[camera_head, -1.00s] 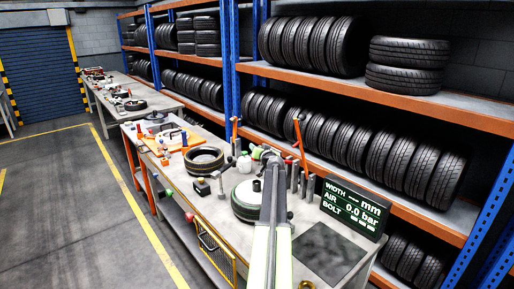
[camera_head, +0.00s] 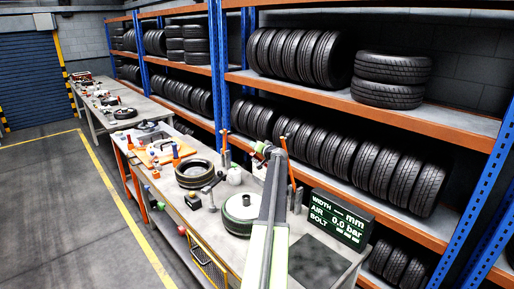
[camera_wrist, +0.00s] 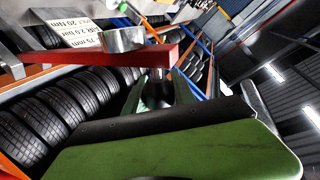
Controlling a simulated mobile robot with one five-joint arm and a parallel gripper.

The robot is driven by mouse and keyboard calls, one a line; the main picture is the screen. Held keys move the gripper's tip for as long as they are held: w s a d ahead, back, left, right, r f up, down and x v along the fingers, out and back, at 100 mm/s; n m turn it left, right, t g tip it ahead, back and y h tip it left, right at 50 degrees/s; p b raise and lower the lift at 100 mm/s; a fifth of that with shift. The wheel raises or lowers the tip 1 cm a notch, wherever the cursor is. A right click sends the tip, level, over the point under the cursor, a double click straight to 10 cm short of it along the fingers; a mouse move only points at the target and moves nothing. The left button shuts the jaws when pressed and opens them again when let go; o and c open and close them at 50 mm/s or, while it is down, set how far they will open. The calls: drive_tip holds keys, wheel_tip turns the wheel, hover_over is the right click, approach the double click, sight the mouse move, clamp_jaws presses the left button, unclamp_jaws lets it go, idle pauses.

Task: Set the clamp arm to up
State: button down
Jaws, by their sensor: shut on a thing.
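In the wrist view a red bar (camera_wrist: 95,63), which looks like the clamp arm, crosses the upper left with a grey metal block behind it. A dark grip (camera_wrist: 158,92) sits beneath its right end, between the two fingers of my gripper (camera_wrist: 160,97), which is shut on it. A green panel with a black edge fills the foreground. In the head view my gripper (camera_head: 262,149) is small and partly hidden by my arm, above the far side of the wheel (camera_head: 241,211). The clamp arm cannot be made out clearly there.
On the bench stand a tyre (camera_head: 194,171), an orange post (camera_head: 225,145) and a display (camera_head: 340,218). Tyre racks (camera_head: 455,125) run along the right behind the bench. The floor (camera_head: 65,205) at left is clear.

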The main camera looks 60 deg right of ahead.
drive_tip(key=shift+s+d, duration=0.15)
drive_tip(key=shift+s, duration=0.2)
drive_tip(key=c, duration=1.1)
unclamp_jaws()
drive_tip(key=shift+s+d, duration=0.1)
drive_tip(key=p+v, duration=0.4)
drive_tip(key=v, duration=1.3)
drive_tip(key=shift+s+a, duration=0.1)
drive_tip(key=shift+a, duration=0.15)
drive_tip(key=shift+f, duration=0.1)
